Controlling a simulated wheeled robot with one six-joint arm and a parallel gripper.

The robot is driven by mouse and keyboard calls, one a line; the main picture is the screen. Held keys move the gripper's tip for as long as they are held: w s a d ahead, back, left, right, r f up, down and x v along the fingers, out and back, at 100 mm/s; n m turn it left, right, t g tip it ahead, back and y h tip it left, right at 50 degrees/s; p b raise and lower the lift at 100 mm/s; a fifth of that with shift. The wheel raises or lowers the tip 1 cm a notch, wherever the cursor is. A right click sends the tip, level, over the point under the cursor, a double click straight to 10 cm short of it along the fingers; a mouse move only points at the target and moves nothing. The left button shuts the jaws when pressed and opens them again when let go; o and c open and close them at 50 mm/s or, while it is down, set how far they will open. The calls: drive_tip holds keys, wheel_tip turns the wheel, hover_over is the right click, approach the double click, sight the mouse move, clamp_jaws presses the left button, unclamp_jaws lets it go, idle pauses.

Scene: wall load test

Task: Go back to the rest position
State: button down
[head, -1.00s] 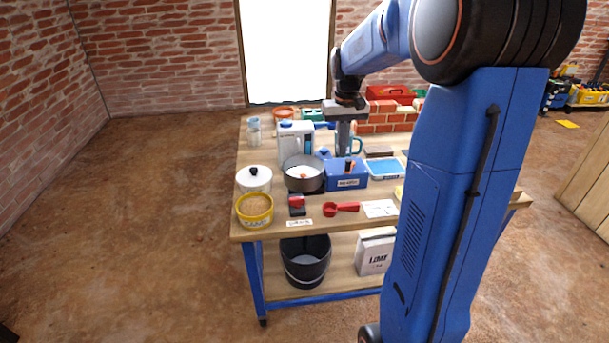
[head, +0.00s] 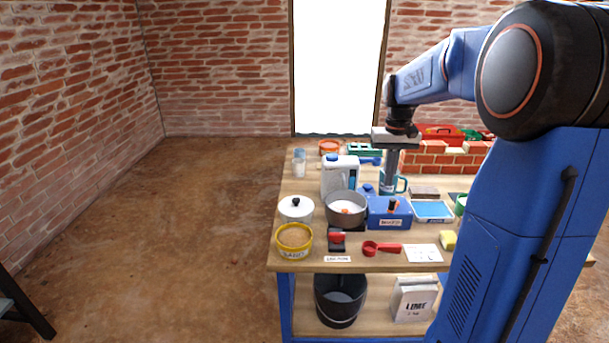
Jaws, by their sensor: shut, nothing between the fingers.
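My gripper (head: 389,188) hangs pointing down above the workbench (head: 300,262), in the upper middle of the head view. It is shut and holds nothing. Its tips are near a teal-handled mug (head: 400,184) and behind the blue box (head: 390,213). Whether the tips touch anything below cannot be told.
A grey pot (head: 346,208), a white jug (head: 338,178), a yellow sand tub (head: 294,240), a white lidded pot (head: 296,209) and a red scoop (head: 382,249) crowd the bench. A small brick wall (head: 440,160) stands behind. The floor on the left (head: 190,230) is clear.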

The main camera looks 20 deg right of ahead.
drive_tip(key=s+a+f+n+t, duration=0.1)
drive_tip(key=s+a, duration=0.4)
drive_tip(key=s, duration=0.5)
drive_tip(key=s+a+n+t, duration=0.1)
drive_tip(key=s+a, duration=0.4)
drive_tip(key=s, duration=0.5)
drive_tip(key=s+a+f+n+t, duration=0.1)
drive_tip(key=s+a, duration=0.4)
drive_tip(key=s, duration=0.5)
drive_tip(key=shift+s+a+f+t, duration=0.15)
drive_tip(key=shift+a+f+t, duration=0.2)
drive_tip(key=shift+t, duration=0.55)
drive_tip(key=shift+r, duration=0.1)
